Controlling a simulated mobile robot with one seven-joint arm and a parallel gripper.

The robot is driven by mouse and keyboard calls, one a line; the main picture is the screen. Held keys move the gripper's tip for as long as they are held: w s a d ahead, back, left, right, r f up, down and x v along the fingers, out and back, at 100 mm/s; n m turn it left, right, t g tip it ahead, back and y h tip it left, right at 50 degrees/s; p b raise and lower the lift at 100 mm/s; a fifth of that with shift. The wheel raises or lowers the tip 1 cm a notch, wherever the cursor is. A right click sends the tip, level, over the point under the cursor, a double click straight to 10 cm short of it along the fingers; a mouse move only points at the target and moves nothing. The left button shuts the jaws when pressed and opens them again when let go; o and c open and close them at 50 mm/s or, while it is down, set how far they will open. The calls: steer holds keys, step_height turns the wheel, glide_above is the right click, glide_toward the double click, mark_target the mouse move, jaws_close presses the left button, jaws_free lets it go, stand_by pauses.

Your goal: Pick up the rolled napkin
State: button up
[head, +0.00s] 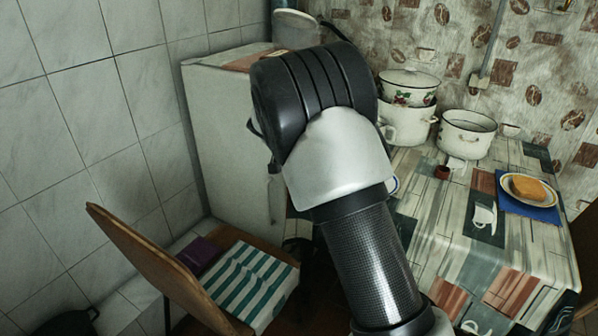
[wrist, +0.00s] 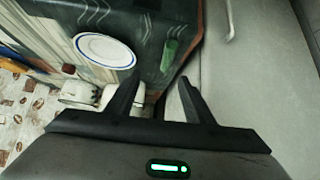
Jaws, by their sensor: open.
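A small green roll, which looks like the rolled napkin (wrist: 169,56), lies on the dark patterned tablecloth near the table's edge in the wrist view. My gripper (wrist: 158,88) is open, with nothing between its two black fingers. The roll shows beyond the fingertips, roughly in line with the gap; I cannot tell the distance. In the head view my arm covers the roll and the gripper's fingers.
A blue-rimmed white plate (wrist: 105,50) lies beside the roll.

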steer(key=x, duration=0.4)
steer(key=a+x, duration=0.1)
steer(key=x, duration=0.3)
steer(key=a+x, duration=0.1)
steer(key=x, duration=0.2)
steer(key=shift+b+x, duration=0.4)
steer(key=shift+x, duration=0.35)
steer(key=shift+w+a+b+x, duration=0.15)
steer(key=shift+b+x, duration=0.05)
steer(key=shift+x, duration=1.35)
steer(key=shift+w+a+b+x, duration=0.1)
steer(key=shift+a+b+x, duration=0.05)
steer(key=shift+x, duration=1.45)
steer(key=shift+r, duration=0.1)
steer(key=c, duration=1.1)
